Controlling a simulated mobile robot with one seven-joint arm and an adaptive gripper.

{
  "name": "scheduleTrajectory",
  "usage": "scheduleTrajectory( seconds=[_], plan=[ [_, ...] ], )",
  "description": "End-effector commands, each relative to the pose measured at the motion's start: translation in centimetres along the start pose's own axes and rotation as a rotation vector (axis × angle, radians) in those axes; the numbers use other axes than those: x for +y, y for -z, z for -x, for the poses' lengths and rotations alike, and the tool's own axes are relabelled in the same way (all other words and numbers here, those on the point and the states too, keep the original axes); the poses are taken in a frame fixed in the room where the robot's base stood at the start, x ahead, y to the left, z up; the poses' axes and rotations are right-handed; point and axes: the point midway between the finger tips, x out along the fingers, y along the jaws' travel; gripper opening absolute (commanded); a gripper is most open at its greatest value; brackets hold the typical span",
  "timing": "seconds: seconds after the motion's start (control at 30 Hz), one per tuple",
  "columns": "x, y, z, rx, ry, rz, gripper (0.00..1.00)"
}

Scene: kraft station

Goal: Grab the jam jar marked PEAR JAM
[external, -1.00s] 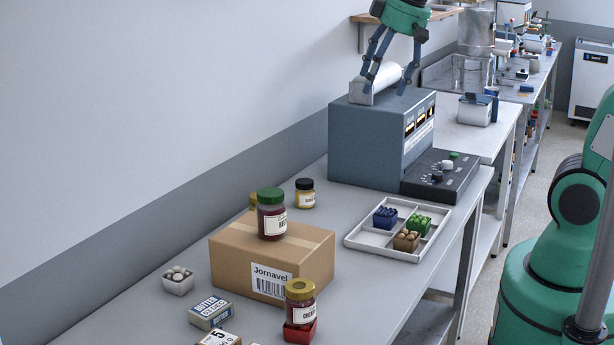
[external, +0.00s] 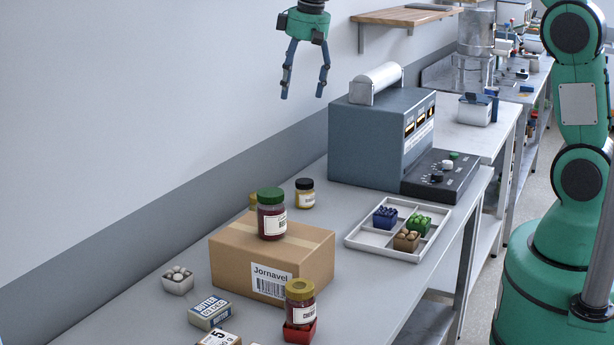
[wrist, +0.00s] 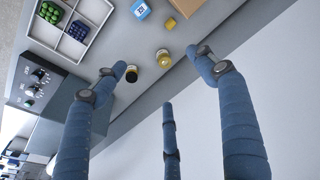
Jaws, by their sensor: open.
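My gripper (external: 303,94) is open and empty, high above the bench near the wall; its three blue fingers (wrist: 158,78) spread in the wrist view. A black-lidded jar with yellowish contents (external: 305,194) stands on the bench behind the cardboard box; the wrist view shows it (wrist: 131,75) near the left finger. A yellow-lidded jar (wrist: 162,55) stands beside it, mostly hidden behind the box in the external view (external: 252,201). A green-lidded dark red jar (external: 271,215) stands on the box. A gold-lidded red jar (external: 300,304) sits on a red holder. I cannot read PEAR JAM on any label.
A divided tray (external: 355,242) and a grey machine (external: 365,140) lie farther along. A wall shelf (external: 400,16) is right of my gripper.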

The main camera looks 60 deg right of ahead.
Motion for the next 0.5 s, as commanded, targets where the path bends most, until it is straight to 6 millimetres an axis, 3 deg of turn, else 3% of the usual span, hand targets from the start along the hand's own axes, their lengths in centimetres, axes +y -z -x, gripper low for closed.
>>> scheduleTrajectory(
  seconds=[0.2, 0.5],
  plan=[
    [1.2, 3.9, -4.0, -0.040, 0.000, -0.008, 0.71],
    [2.9, 8.1, -10.4, -0.091, 0.000, -0.018, 0.71]
  ],
)
